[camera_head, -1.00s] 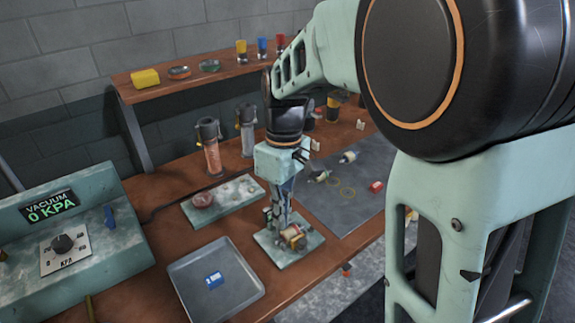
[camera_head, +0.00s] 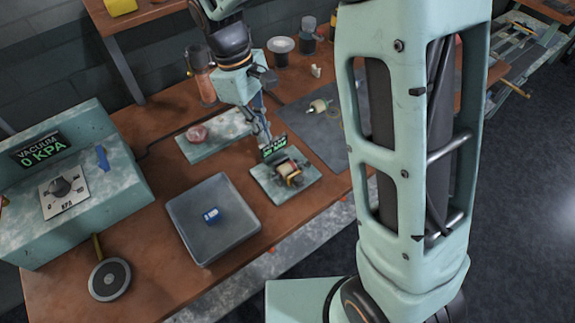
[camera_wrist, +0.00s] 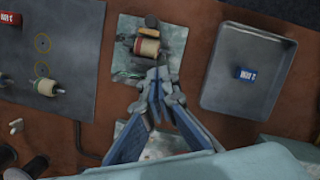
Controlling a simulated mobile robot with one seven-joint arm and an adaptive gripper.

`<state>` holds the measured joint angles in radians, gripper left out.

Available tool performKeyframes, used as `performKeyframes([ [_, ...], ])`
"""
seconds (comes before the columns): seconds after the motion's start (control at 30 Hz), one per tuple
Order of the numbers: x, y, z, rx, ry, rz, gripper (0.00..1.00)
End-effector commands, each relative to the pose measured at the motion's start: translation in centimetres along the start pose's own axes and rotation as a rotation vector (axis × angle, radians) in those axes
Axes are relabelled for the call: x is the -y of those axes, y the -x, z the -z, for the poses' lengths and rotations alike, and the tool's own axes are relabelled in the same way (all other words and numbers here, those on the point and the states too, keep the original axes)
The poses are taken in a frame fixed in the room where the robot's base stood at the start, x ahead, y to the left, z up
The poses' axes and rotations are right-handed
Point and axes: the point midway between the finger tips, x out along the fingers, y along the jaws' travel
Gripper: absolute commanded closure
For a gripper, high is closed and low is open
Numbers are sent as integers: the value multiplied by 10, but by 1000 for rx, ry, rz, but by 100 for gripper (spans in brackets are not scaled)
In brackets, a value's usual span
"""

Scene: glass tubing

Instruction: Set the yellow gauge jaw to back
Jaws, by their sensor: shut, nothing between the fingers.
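The gauge (camera_head: 299,191) is a small pale green plate on the bench, with a metal fixture and a cream-and-red roller (camera_head: 288,170) on it. A small lit green display (camera_head: 273,147) stands at its back edge. In the wrist view the gauge plate (camera_wrist: 125,68) and roller (camera_wrist: 147,47) lie just beyond my fingertips. My gripper (camera_head: 266,138) is shut and empty, pointing down just behind the gauge. In the wrist view my gripper (camera_wrist: 157,78) overlaps the fixture's near side; contact cannot be told.
A grey tray (camera_head: 183,228) with a small blue block (camera_head: 211,215) stands left of the gauge. A pale plate with a red dish (camera_head: 197,134) lies behind the tray. The vacuum console (camera_head: 110,140) is at left. A grey mat (camera_head: 322,127) with small parts lies right.

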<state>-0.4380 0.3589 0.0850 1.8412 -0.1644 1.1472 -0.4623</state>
Motion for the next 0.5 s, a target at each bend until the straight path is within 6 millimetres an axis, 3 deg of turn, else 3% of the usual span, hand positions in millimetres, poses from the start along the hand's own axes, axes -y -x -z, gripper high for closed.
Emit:
performKeyframes([
  [0.17, 1, -25, -1, 5, 0, 3, 100],
  [0.5, 1, -97, -1, 5, 2, 3, 100],
])
